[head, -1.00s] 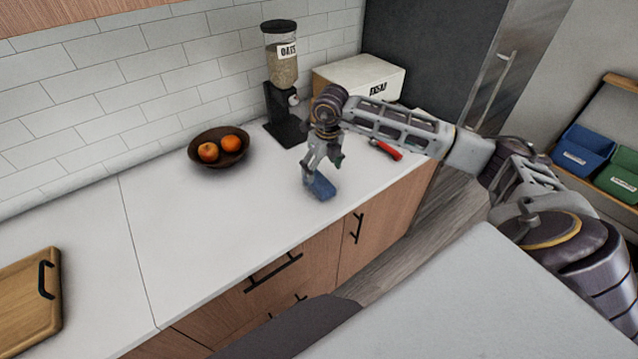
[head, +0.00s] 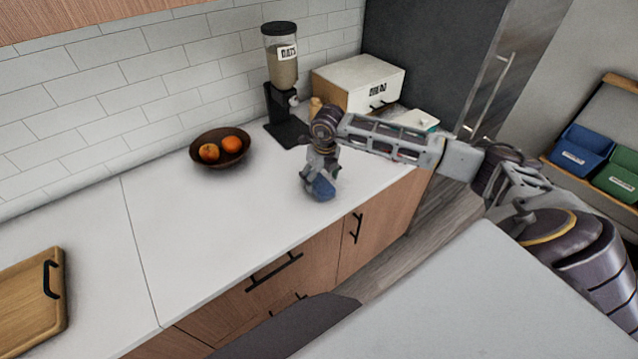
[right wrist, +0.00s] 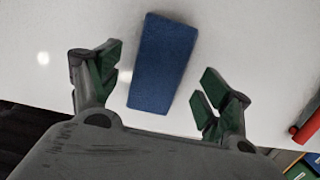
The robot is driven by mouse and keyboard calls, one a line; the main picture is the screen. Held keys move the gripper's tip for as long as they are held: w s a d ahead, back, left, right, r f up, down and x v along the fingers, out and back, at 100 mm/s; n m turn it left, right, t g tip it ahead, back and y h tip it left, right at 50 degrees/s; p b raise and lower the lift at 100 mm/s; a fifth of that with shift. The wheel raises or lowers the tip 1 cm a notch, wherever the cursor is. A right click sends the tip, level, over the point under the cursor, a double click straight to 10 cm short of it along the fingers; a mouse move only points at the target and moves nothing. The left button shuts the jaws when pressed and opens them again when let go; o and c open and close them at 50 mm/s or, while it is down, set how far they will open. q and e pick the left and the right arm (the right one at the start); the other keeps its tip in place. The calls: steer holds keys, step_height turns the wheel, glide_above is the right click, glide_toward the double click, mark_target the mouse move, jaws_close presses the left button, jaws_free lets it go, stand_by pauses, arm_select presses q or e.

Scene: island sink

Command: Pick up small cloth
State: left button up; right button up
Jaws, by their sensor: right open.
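The small cloth is a folded blue rectangle (right wrist: 163,63) lying on the white counter. In the head view the cloth (head: 322,187) is near the counter's front edge, partly covered by my right gripper (head: 318,180). In the right wrist view my right gripper (right wrist: 158,90) is open, with one green-padded finger on each side of the cloth. The cloth lies between and ahead of the fingers, with white counter visible on both sides of it. No grip on it shows. My left gripper is not in view.
A bowl (head: 196,157) with oranges and an oats dispenser (head: 280,90) stand along the wall. A white bread box (head: 350,85) is behind my right arm. A red-handled object (right wrist: 307,122) lies right of the cloth in the wrist view. A wooden board (head: 25,300) lies at left.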

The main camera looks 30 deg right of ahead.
mark_target(319, 180)
steer(key=shift+w+f, duration=0.15)
steer(key=shift+f, duration=1.1)
steer(key=c, duration=1.1)
steer(key=shift+r+b, duration=0.8)
steer(key=shift+r, duration=4.2)
